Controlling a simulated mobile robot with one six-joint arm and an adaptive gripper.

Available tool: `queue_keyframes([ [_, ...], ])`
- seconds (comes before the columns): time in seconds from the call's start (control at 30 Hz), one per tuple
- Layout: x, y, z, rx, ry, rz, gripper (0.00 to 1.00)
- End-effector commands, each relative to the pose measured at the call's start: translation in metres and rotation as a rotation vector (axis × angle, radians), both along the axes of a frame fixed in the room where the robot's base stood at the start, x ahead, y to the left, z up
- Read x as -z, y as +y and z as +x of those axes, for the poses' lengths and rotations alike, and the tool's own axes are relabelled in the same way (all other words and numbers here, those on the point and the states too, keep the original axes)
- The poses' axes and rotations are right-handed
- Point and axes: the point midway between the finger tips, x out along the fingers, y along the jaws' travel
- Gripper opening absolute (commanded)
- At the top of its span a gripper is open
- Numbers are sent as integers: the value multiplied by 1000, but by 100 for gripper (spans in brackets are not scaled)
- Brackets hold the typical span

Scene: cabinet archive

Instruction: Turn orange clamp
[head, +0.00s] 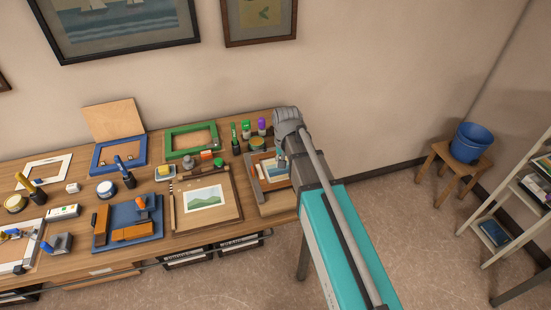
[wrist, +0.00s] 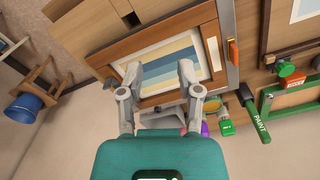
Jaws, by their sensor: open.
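In the wrist view an orange strip (wrist: 233,52) sits on a grey bar along the right edge of a wooden picture frame (wrist: 205,18). It looks like the orange clamp's handle. The frame holds a print with blue and tan stripes (wrist: 172,55). My gripper (wrist: 158,76) is open, with its two fingers apart over the frame's near part. The orange strip is to the right of the fingers, not between them. In the head view my arm reaches over the table's right end, and the frame (head: 274,184) is partly hidden behind it.
A green-handled brush (wrist: 254,115), a green bottle (wrist: 225,126) and a purple-capped one (head: 262,124) stand near the frame. A green frame (head: 190,140) and a board with a landscape picture (head: 205,198) lie to the left. A stool with a blue bucket (head: 471,142) stands right.

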Motion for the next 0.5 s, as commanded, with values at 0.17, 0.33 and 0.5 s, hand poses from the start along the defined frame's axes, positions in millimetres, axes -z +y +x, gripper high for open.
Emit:
queue_keyframes([
  [0.17,9,-20,-18,-15,0,0,46],
  [0.33,16,-37,-33,-30,0,0,46],
  [0.5,23,-54,-49,-46,0,0,46],
])
